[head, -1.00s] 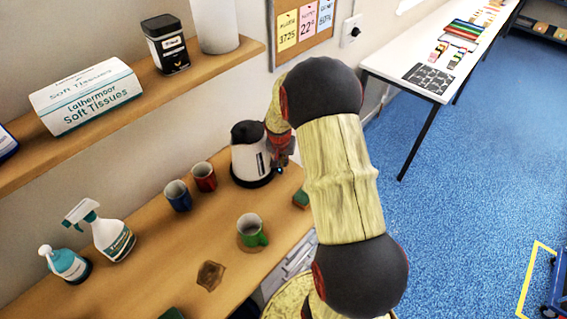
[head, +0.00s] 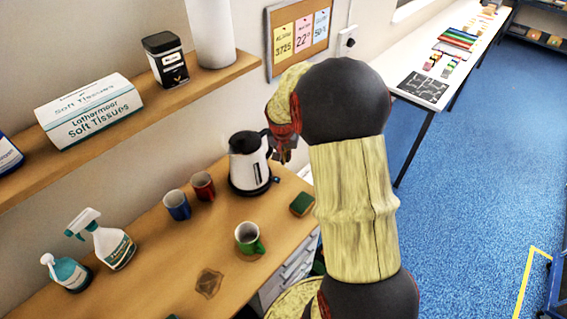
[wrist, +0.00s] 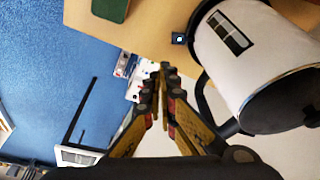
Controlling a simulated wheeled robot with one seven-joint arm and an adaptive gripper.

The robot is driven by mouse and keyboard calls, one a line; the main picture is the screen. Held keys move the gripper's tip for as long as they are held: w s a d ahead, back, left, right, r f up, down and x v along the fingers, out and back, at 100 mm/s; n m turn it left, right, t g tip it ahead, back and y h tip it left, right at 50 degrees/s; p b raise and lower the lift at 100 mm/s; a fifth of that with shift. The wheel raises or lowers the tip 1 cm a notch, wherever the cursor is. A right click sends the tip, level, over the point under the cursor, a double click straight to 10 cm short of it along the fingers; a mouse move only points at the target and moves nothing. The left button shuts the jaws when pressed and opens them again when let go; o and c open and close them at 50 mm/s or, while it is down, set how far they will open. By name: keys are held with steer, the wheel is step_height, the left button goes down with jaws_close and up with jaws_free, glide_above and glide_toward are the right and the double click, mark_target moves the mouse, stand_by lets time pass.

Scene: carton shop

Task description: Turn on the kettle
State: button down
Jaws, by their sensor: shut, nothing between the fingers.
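The white kettle with black lid and base (head: 246,165) stands upright on the wooden counter. It fills the right of the wrist view (wrist: 245,50), with its black handle on the gripper's side. A small dark switch tab (head: 276,180) sticks out low on the kettle; in the wrist view the tab (wrist: 179,39) shows a small pale dot. I cannot tell whether it is pressed or lit. My gripper (head: 284,158) is beside the kettle's handle, above the tab. In the wrist view its fingers (wrist: 164,70) are shut and empty, apart from the tab.
A red mug (head: 203,186), a blue mug (head: 177,205) and a green mug (head: 247,237) stand on the counter (head: 225,222). A green sponge (head: 302,203) lies right of the kettle. Spray bottles stand at left. A shelf (head: 215,76) runs above.

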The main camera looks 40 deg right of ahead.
steer(key=shift+s+a+r, duration=0.1)
steer(key=shift+s+r, duration=0.25)
steer(key=shift+r, duration=0.4)
steer(key=shift+s+a+r, duration=0.1)
steer(key=shift+s+r, duration=0.2)
steer(key=shift+r, duration=0.45)
steer(key=s+a+r+n+t+y+b, duration=0.1)
steer(key=s+a+r+n+b, duration=0.2)
steer(key=s+a, duration=0.3)
steer(key=s+a+r+n+t+y+b, duration=0.1)
steer(key=s+a+r+n+b, duration=0.2)
steer(key=a, duration=1.1)
steer(key=s+a+r+n+t+b, duration=0.1)
steer(key=s+a+r+n, duration=0.3)
steer(key=s+a, duration=0.5)
steer(key=shift+a+n+t+y+b, duration=0.3)
steer(key=shift+a+n+y+b, duration=0.15)
steer(key=shift+a+b, duration=0.5)
